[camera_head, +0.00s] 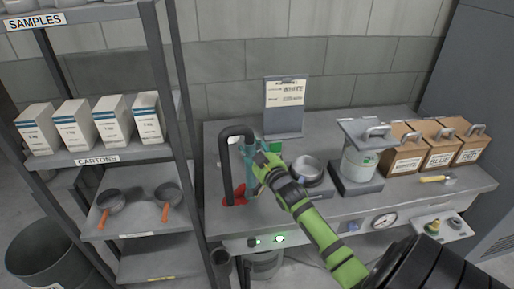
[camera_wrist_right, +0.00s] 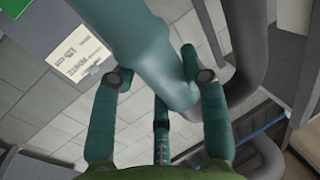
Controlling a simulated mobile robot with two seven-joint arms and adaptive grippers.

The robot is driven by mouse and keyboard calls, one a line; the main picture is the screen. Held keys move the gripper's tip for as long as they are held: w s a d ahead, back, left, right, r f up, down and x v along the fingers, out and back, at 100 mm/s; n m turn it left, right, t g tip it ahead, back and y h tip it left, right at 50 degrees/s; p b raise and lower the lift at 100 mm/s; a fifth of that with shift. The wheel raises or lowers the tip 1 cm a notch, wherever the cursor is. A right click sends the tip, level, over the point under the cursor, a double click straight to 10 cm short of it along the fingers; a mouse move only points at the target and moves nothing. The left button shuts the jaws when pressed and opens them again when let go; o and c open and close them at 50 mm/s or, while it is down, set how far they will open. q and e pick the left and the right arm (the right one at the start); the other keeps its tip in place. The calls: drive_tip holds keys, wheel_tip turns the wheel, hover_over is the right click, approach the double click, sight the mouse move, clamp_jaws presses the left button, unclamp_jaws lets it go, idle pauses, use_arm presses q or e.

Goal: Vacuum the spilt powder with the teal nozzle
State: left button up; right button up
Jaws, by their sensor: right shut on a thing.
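The teal nozzle (camera_head: 248,154) is upright at the left part of the bench, on the end of a dark bent hose (camera_head: 234,131). My right gripper (camera_head: 260,165) is shut on it from the right. In the right wrist view, the nozzle (camera_wrist_right: 140,45) passes between the fingers of my right gripper (camera_wrist_right: 160,78), with the grey hose behind. The spilt red powder (camera_head: 239,192) lies on the bench just below the nozzle. I cannot tell whether the nozzle's lower end touches it. My left gripper is not in view.
A sign (camera_head: 285,95) stands behind. A shelf rack (camera_head: 172,80) with cartons and pans stands close on the left.

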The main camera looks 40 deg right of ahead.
drive_tip(key=w+a, duration=0.3)
drive_tip(key=a, duration=0.3)
drive_tip(key=shift+w, duration=0.4)
idle(0.4)
drive_tip(key=shift+r, duration=0.1)
idle(0.4)
drive_tip(key=w+d+b, duration=0.1)
drive_tip(key=d, duration=0.5)
drive_tip(key=shift+w+d, duration=0.15)
drive_tip(key=shift+w, duration=0.1)
idle(0.5)
idle(0.5)
drive_tip(key=shift+r, duration=0.1)
idle(0.6)
